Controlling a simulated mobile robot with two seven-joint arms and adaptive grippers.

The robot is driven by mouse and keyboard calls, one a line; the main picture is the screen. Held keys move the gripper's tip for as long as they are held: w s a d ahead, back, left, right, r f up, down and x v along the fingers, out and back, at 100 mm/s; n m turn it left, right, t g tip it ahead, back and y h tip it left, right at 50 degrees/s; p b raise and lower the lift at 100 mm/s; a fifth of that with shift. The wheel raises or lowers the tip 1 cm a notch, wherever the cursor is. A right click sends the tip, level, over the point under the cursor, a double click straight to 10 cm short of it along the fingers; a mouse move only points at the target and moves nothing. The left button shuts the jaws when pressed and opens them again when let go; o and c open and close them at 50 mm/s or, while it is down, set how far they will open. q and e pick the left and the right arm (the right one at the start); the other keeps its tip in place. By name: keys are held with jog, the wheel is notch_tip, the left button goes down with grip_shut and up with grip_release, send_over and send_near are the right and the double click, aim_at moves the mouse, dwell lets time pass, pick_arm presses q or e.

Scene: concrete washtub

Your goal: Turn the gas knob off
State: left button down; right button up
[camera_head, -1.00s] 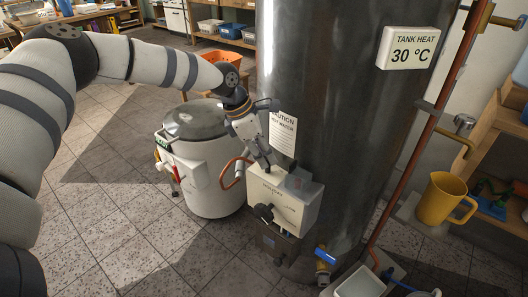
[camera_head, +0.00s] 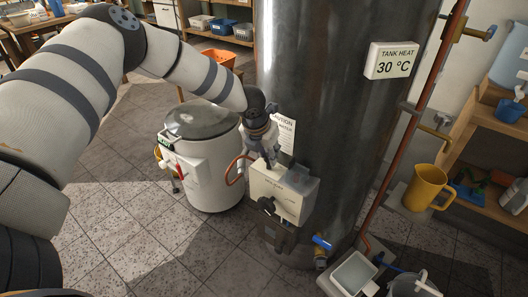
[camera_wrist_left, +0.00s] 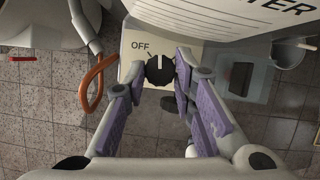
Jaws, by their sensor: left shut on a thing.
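The gas knob (camera_wrist_left: 159,70) is black and round with a white pointer line, on the top of a cream control box (camera_head: 303,207). The wrist view shows the word OFF to the upper left of the knob, with a small tick beside it. The pointer line points nearly straight up in that view, to the right of the tick. My left gripper (camera_head: 270,162) comes down on the box from above. In the left wrist view its purple-padded fingers (camera_wrist_left: 159,74) close on the two sides of the knob. In the head view the gripper hides the knob. My right gripper is not in view.
The box is mounted on a tall dark metal tank (camera_head: 325,100) with a sign reading 30 °C (camera_head: 392,60). A black knob (camera_head: 266,205) is on the box front. A white lidded drum (camera_head: 207,165) stands left. An orange hose (camera_wrist_left: 92,85) runs beside the gripper.

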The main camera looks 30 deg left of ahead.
pick_arm(q)
jog(key=n, duration=0.2)
jog(key=n+y, duration=0.1)
jog(key=n, duration=0.1)
jog(key=n+y, duration=0.1)
jog(key=shift+d+n+g, duration=0.25)
jog(key=shift+n+g, duration=0.05)
jog(key=shift+n, duration=0.1)
dwell(0.4)
jog(key=c, duration=1.3)
grip_release()
jog(key=shift+c, duration=0.2)
jog(key=shift+w, duration=0.1)
jog(key=shift+r, duration=0.15)
jog(key=v, duration=0.7)
jog(key=shift+r, duration=0.3)
jog(key=shift+d, duration=0.15)
